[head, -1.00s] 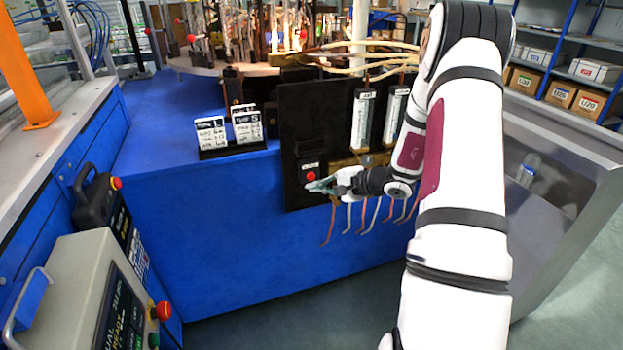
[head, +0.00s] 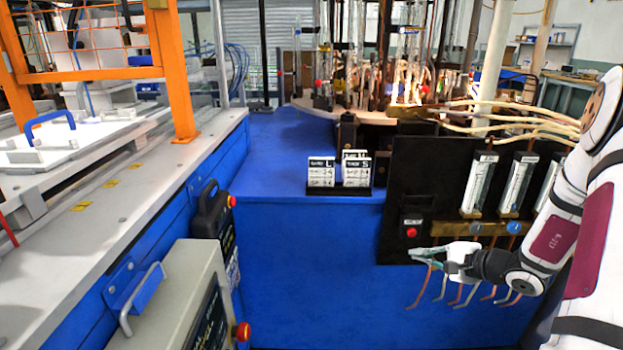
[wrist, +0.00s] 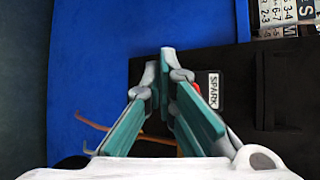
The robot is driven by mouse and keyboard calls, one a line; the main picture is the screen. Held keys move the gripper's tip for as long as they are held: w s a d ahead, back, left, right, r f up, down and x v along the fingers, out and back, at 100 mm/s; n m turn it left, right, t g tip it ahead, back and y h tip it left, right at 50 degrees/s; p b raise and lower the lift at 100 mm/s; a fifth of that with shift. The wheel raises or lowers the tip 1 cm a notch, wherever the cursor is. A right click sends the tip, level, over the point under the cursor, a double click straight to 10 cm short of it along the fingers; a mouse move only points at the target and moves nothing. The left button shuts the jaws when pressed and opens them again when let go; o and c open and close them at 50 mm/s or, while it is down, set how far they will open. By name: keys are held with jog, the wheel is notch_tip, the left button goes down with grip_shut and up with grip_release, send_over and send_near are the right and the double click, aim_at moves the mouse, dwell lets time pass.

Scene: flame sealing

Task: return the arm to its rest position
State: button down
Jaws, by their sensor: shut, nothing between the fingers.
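My gripper (head: 418,254) is shut and empty in the head view. It hangs in front of the lower left part of the black panel (head: 436,180), just below the red button (head: 411,232). My white arm comes in from the right edge. In the wrist view my gripper's fingertips (wrist: 160,62) are close together with nothing between them. The black panel (wrist: 262,130) with a "SPARK" label (wrist: 213,90) lies behind them. The red button is mostly hidden by a finger there.
The blue bench (head: 310,250) stands in front, with label cards (head: 356,170) on its top. Flow tubes (head: 479,184) are on the panel, and bent copper-coloured tubes (head: 424,288) hang below it. A grey control box (head: 190,290) stands at the lower left.

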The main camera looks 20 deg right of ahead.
jog(key=s+a+r+n+g+y, duration=0.2)
jog(key=a+r+n+g+y, duration=0.3)
jog(key=a+r, duration=0.65)
jog(key=s+a+r+n+g+h, duration=0.1)
jog(key=s+a+r+n+g, duration=0.15)
jog(key=s+a, duration=0.35)
jog(key=s+a+r+n+g, duration=0.1)
jog(key=s+a+r+n, duration=0.25)
jog(key=a, duration=0.45)
jog(key=s+a+r+n+g+h, duration=0.1)
jog(key=s+a+n+g+h, duration=0.1)
jog(key=s, duration=0.5)
jog(key=s+a+r+n+g+h, duration=0.1)
jog(key=s+a+n, duration=0.1)
jog(key=s, duration=0.4)
jog(key=s+d+n+h, duration=0.2)
jog(key=s+d+h, duration=0.4)
jog(key=s, duration=0.5)
notch_tip(320, 180, up, 23)
jog(key=t+p, duration=0.4)
jog(key=p, duration=1.7)
jog(key=shift+s+d, duration=0.15)
